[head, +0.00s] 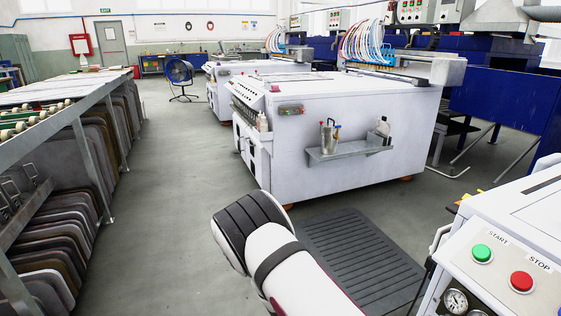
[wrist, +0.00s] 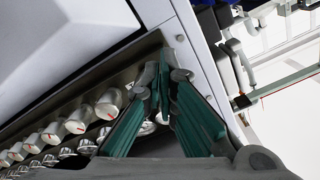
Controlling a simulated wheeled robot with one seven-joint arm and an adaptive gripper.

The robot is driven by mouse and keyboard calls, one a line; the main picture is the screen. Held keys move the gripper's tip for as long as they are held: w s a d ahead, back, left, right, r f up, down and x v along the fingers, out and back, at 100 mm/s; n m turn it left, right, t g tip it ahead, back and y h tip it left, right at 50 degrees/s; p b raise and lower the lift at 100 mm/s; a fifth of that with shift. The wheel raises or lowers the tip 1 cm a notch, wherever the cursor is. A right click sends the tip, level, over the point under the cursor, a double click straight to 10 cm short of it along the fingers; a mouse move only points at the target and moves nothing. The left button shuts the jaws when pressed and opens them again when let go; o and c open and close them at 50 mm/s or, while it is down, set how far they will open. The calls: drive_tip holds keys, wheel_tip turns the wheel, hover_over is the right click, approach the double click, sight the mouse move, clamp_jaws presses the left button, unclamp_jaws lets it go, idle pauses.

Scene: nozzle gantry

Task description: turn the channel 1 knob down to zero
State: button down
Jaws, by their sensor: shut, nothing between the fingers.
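In the wrist view a row of white knobs (wrist: 80,120) with red pointer marks runs along the panel edge, from lower left up to my gripper. No channel labels are readable, so I cannot tell which knob is channel 1. The nearest clear knob (wrist: 108,103) is just left of the fingers. Another pale round part shows low between the finger pads, mostly hidden. My gripper (wrist: 163,72) has green-padded fingers that come together at the tips, shut and empty. I cannot tell whether they touch a knob. The head view does not show the gripper.
A second row of silver knobs (wrist: 87,147) lies below the white ones. In the head view, a console with a green start button (head: 482,253) and red stop button (head: 521,281) is at right. A white machine (head: 330,140) stands ahead, a rack (head: 90,115) at left; the aisle between is clear.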

drive_tip(key=shift+s+d, duration=0.1)
drive_tip(key=shift+d, duration=0.4)
drive_tip(key=shift+s+d+r, duration=0.1)
drive_tip(key=shift+s+r, duration=0.1)
drive_tip(key=shift+s+d+f+p, duration=0.2)
drive_tip(key=shift+s+f+p, duration=0.5)
drive_tip(key=shift+p, duration=0.95)
idle(0.4)
drive_tip(key=v, duration=0.6)
drive_tip(key=shift+f, duration=0.35)
drive_tip(key=shift+w+a, duration=0.15)
